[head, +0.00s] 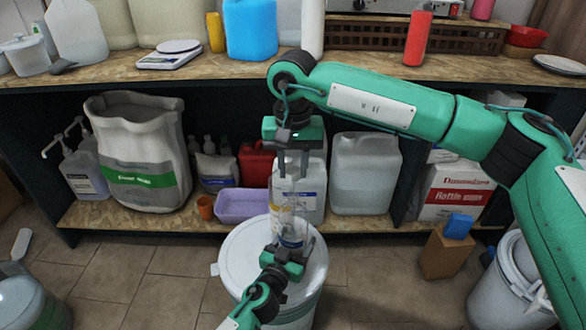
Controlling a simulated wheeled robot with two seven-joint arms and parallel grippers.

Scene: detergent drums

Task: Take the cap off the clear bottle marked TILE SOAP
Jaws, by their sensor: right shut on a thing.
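The clear bottle (288,213) is upright over the white drum (245,255), with a yellowish label patch too small to read. I cannot tell if its base touches the lid. My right gripper (293,174) points down from above and is shut at the bottle's top; the cap is hidden between its fingers. I cannot see a gap between cap and bottle. My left gripper (292,243) comes in from below, with its fingers on either side of the bottle's lower part. Whether they press on it is unclear.
Behind, a low shelf holds a big white sack (140,150), a lilac tub (242,205), a translucent canister (365,175) and a red-and-white box (455,192). A blue item (457,226) sits on a cardboard box at right.

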